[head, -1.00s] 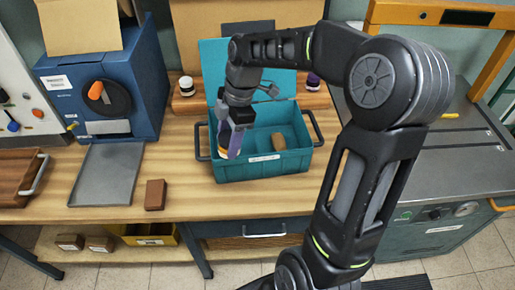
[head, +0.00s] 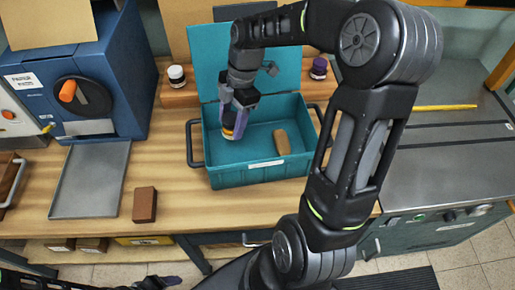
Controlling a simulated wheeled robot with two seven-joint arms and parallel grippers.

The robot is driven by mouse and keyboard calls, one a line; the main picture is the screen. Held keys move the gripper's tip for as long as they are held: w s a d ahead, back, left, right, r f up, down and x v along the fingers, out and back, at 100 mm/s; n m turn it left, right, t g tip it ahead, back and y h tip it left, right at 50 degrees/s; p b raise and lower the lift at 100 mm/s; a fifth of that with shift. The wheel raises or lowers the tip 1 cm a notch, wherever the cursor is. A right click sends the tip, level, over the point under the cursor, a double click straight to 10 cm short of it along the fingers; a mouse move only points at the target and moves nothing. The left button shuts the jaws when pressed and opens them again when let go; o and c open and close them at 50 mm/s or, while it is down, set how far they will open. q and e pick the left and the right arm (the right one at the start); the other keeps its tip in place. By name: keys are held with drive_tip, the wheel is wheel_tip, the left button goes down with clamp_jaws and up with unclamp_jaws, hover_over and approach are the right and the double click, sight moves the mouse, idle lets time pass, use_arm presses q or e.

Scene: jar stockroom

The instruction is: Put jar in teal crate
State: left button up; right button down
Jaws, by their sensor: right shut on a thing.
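The teal crate (head: 232,176) stands on the wooden bench with its lid raised at the back. My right gripper (head: 234,124) reaches down inside the crate's left part. It is shut on a small jar (head: 229,133) with orange and white on it. The fingers hide much of the jar, and I cannot tell whether it touches the crate floor. A brown block (head: 281,143) lies in the crate to the right of the jar. My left gripper (head: 165,283) shows small at the bottom edge, away from the crate; its jaws are unclear.
A white jar (head: 177,77) and a purple jar (head: 319,68) stand on a wooden ledge behind the crate. A grey tray (head: 90,182), a brown block (head: 145,204) and a blue machine (head: 100,85) are to the left. Bare bench lies before the crate.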

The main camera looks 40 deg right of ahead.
drive_tip(key=p, duration=0.1)
approach(231, 156)
drive_tip(key=shift+a+f, duration=0.4)
drive_tip(key=shift+a, duration=0.35)
wheel_tip(231, 156, down, 3)
drive_tip(key=shift+f+p, duration=0.15)
drive_tip(key=shift+p, duration=0.2)
drive_tip(key=shift+f, duration=0.25)
drive_tip(key=shift+f, duration=0.2)
drive_tip(key=c, duration=0.6)
unclamp_jaws()
drive_tip(key=shift+r, duration=0.1)
